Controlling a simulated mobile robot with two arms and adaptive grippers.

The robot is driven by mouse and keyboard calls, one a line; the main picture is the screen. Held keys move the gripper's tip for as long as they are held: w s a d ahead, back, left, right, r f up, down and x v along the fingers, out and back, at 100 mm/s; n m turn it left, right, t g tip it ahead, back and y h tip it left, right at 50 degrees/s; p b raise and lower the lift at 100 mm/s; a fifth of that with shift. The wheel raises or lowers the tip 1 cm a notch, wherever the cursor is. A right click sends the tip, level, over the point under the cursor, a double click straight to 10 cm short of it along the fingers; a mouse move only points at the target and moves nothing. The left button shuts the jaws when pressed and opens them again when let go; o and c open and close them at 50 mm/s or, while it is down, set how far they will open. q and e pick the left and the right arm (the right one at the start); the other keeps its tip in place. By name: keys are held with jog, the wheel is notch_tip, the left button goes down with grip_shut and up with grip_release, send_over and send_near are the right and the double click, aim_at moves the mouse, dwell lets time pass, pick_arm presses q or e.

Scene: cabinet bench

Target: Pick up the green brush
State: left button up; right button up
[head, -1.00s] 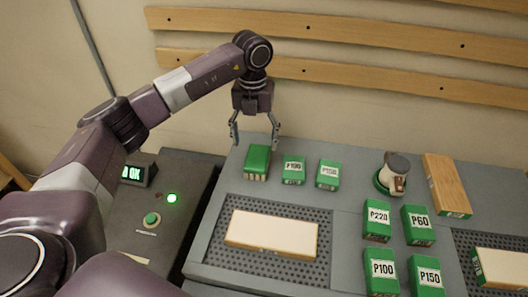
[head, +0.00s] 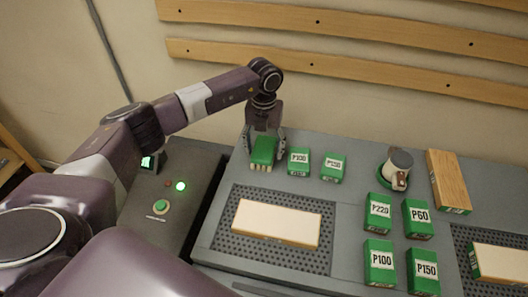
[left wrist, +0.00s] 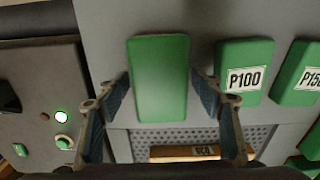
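The green brush (head: 263,148) stands at the back left of the grey bench, with pale bristles along its lower front edge. In the left wrist view its plain green top (left wrist: 160,78) fills the middle. My left gripper (head: 263,153) is down over it, with one finger on each side. In the left wrist view the fingers of my left gripper (left wrist: 160,92) are spread, with narrow gaps showing between them and the brush sides. My right gripper is out of view.
A green P100 block (head: 299,161) stands close to the right of the brush, and another labelled green block (head: 333,167) beyond it. A perforated tray (head: 226,243) with a pale board (head: 275,222) lies in front. A control panel with a green button (head: 161,207) is at left.

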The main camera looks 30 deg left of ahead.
aim_at(264, 147)
pick_arm(q)
jog(key=c, duration=1)
jog(key=shift+r, duration=0.2)
notch_tip(264, 147, up, 20)
jog(key=b, duration=0.4)
jog(key=shift+f, duration=0.15)
jog(key=o, duration=0.6)
jog(key=c, duration=0.4)
